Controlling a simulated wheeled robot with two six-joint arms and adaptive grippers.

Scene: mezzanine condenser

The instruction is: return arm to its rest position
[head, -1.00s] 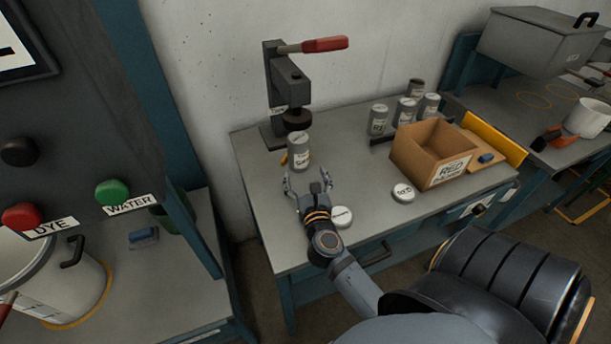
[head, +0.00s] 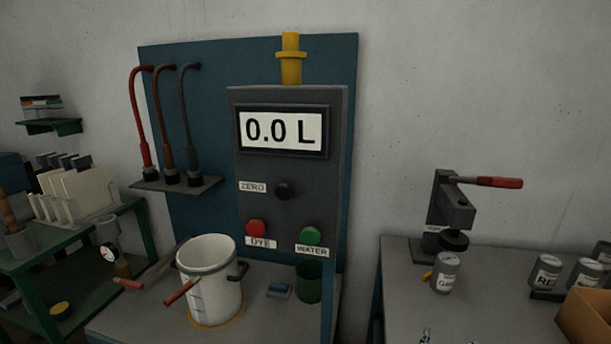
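The tips of my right gripper (head: 441,337) just show at the bottom edge, over the grey bench on the right. The two fingertips are apart with nothing visible between them; the rest of that arm is below the picture. A grey can with a white lid (head: 446,273) stands beyond the tips, under the bench press (head: 452,212) with its red handle. The tips are apart from the can. My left gripper is not in view.
A dispenser panel (head: 240,185) reads 0.0 L. Several cans and a cardboard box (head: 588,318) are at the right. A green shelf unit (head: 115,208) stands left.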

